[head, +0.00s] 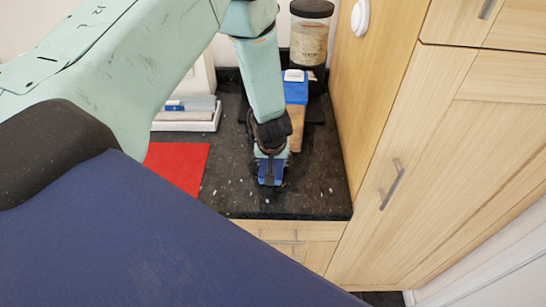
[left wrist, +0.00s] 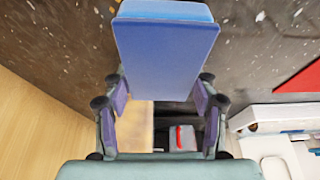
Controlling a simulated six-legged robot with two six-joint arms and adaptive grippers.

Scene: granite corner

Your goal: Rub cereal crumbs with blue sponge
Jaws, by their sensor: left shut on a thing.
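The blue sponge (head: 270,179) is at the dark granite counter below my left gripper (head: 270,160). The left wrist view shows the sponge (left wrist: 165,45) as a flat block with a lighter blue edge, held between the two fingers of my left gripper (left wrist: 160,88). I cannot tell whether the sponge touches the counter. Pale crumbs (head: 225,183) are scattered on the granite around it; some also show in the left wrist view (left wrist: 260,16). Whatever lies under the sponge is hidden. My right gripper is not in view.
A red mat (head: 180,165) lies to the left. Behind it is a white tray (head: 188,126) with things in it. A blue-and-tan carton (head: 297,92) and a dark-lidded jar (head: 309,42) stand close behind the gripper. A wooden cabinet side (head: 362,85) bounds the right.

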